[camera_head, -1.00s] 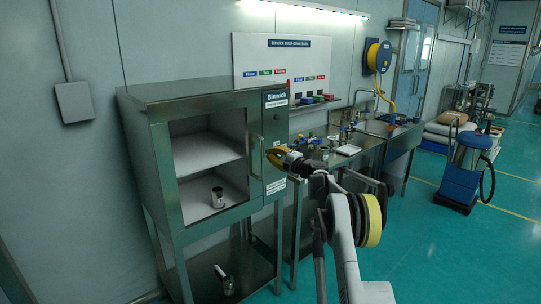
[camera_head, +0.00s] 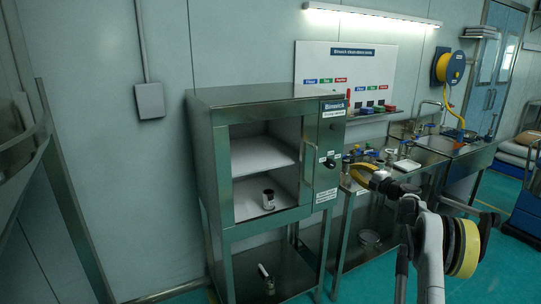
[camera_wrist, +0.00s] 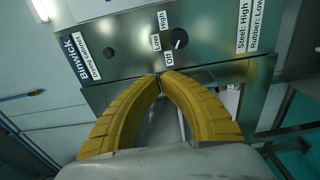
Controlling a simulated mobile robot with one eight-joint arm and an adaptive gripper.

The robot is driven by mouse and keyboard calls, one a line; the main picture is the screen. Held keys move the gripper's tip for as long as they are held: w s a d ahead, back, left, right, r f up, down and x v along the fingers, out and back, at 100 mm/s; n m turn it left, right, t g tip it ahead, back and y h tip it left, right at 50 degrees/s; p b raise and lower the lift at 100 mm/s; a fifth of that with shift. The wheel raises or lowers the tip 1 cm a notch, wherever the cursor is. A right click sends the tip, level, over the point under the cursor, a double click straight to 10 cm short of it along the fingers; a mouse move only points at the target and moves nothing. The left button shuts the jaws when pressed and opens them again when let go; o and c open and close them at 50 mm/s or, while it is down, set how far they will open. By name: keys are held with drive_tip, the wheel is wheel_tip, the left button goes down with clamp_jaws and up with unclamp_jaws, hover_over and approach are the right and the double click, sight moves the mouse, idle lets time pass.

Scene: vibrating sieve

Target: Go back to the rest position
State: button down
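My gripper (camera_head: 362,172) has yellow fingers and is held out at the front right of the steel Binwick cabinet (camera_head: 260,97). In the wrist view its fingertips (camera_wrist: 162,76) meet with nothing visible between them. The wrist view also shows the cabinet's control panel (camera_wrist: 125,32), with a black knob (camera_wrist: 179,38) beside High, Low and Off labels. In the head view the knob (camera_head: 330,162) shows left of my gripper, apart from it.
A cluttered steel bench with a sink (camera_head: 450,143) is at right. A metal frame (camera_head: 62,190) stands at far left.

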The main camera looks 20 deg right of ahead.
drive_tip(key=a+r+m+t+h, duration=0.1)
drive_tip(key=a+r+m+h, duration=0.15)
drive_tip(key=r, duration=0.65)
drive_tip(key=a+r+m+t+h, duration=0.1)
drive_tip(key=a+r+m+h, duration=0.2)
drive_tip(key=r, duration=0.5)
drive_tip(key=s+a+r+m+g+h, duration=0.2)
drive_tip(key=s+a+r+m+h, duration=0.2)
drive_tip(key=s+a+r+m, duration=0.5)
drive_tip(key=s+a+f+m+g+y, duration=0.1)
drive_tip(key=s+a+f+m+g, duration=0.1)
drive_tip(key=s+a+f, duration=0.7)
drive_tip(key=s+a+f+m+g+y, duration=0.2)
drive_tip(key=s+a+f+g, duration=0.3)
drive_tip(key=s, duration=1.3)
drive_tip(key=s+a+f+m+g+y, duration=0.2)
drive_tip(key=s+a+f+g, duration=0.1)
drive_tip(key=s+a+f, duration=1)
drive_tip(key=shift+s+a+g, duration=0.3)
drive_tip(key=shift+s+a, duration=0.25)
drive_tip(key=shift+s, duration=0.3)
drive_tip(key=shift+y, duration=0.25)
